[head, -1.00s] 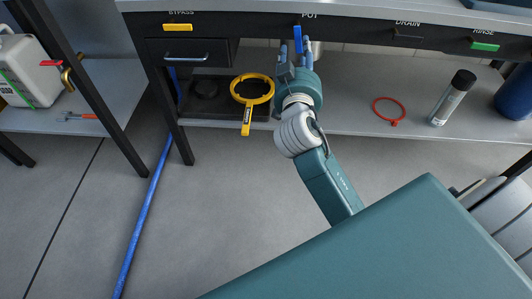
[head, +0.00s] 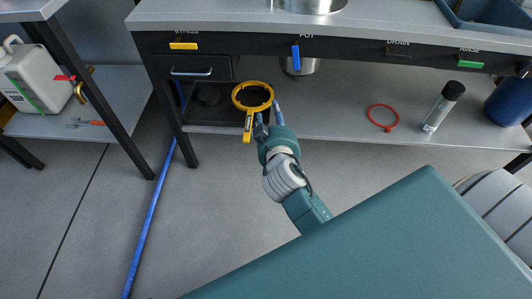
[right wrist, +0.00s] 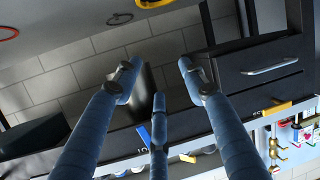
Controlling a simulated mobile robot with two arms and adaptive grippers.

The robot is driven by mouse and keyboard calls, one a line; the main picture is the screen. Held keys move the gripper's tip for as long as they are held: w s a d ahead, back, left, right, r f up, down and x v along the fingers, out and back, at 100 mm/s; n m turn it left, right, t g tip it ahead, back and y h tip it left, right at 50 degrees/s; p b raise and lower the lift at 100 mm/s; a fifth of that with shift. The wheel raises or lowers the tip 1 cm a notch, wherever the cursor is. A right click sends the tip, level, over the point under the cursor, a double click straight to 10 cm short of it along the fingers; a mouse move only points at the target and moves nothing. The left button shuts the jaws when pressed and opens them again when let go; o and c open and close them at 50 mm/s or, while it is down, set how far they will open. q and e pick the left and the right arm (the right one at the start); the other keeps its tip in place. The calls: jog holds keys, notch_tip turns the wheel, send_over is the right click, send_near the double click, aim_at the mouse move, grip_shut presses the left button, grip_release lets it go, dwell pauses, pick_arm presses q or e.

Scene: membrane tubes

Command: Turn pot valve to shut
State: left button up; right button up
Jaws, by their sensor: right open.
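The pot valve's blue handle (head: 296,57) is on the dark front rail under the POT label. It hangs nearly upright, pointing down. In the right wrist view the blue handle (right wrist: 143,134) shows between the fingers, beyond them. My right gripper (head: 268,112) is open and empty, below and to the left of the handle in the head view, and apart from it. In the right wrist view its three fingers (right wrist: 158,85) are spread with nothing between them. My left gripper is not in view.
Yellow bypass (head: 184,46), black drain (head: 398,54) and green rinse (head: 470,64) handles lie level along the rail. A metal cylinder (head: 300,67) hangs behind the blue handle.

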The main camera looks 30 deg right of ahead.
jog(key=s+a+f+n+g+y+p, duration=0.1)
jog(key=s+a+f+p, duration=0.1)
jog(key=f, duration=0.4)
jog(key=s+a+f+n+g+y+p, duration=0.1)
jog(key=s+a+f+n+g+p, duration=0.1)
jog(key=f+p, duration=0.2)
jog(key=shift+s+f+g+y+p, duration=0.3)
jog(key=shift+s+f+y+p, duration=0.1)
jog(key=shift+f, duration=1.15)
jog(key=shift+w+a, duration=0.1)
